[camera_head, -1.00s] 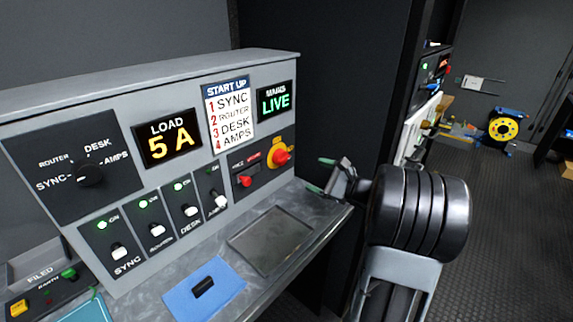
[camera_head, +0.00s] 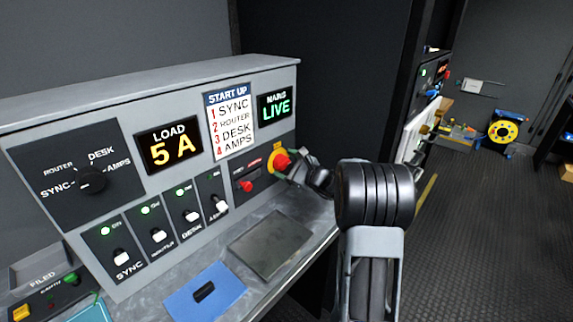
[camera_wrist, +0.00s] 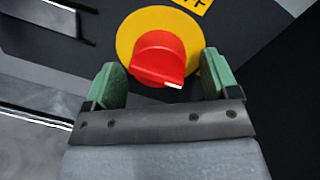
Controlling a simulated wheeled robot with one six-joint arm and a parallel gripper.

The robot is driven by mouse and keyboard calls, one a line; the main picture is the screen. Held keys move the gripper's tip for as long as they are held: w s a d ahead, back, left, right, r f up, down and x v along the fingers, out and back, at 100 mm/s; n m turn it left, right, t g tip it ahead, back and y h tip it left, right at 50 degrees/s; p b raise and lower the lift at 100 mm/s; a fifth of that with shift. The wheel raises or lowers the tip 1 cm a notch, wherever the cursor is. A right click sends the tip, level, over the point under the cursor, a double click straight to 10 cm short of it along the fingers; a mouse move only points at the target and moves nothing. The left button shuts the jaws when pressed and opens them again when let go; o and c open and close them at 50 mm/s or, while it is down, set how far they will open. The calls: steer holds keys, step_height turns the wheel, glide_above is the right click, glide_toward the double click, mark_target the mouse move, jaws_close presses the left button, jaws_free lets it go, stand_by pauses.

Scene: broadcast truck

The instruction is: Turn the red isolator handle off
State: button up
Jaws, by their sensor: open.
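The red isolator handle (camera_head: 281,162) sits on a round yellow plate at the right end of the grey console's front. In the wrist view the red handle (camera_wrist: 160,60) is a rounded knob with a grip bar and a white mark at its lower right end, on the yellow plate (camera_wrist: 128,38). My gripper (camera_wrist: 161,80) is open, its two green fingers on either side of the handle's lower part, with gaps on both sides. Whether the fingers reach its depth is unclear. In the head view my gripper (camera_head: 290,168) is at the handle and partly covers it.
A small red switch (camera_head: 246,186) is left of the handle. The mains display (camera_head: 276,106) above reads LIVE and the load display (camera_head: 170,145) reads 5 A. Several white-tipped switches line the panel. A grey tray (camera_head: 270,245) and blue cloth (camera_head: 205,292) lie on the desk.

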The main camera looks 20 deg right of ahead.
steer(key=shift+w+a, duration=0.1)
steer(key=shift+w, duration=0.05)
steer(key=c, duration=0.9)
steer(key=shift+f+b, duration=0.1)
steer(key=shift+b, duration=0.25)
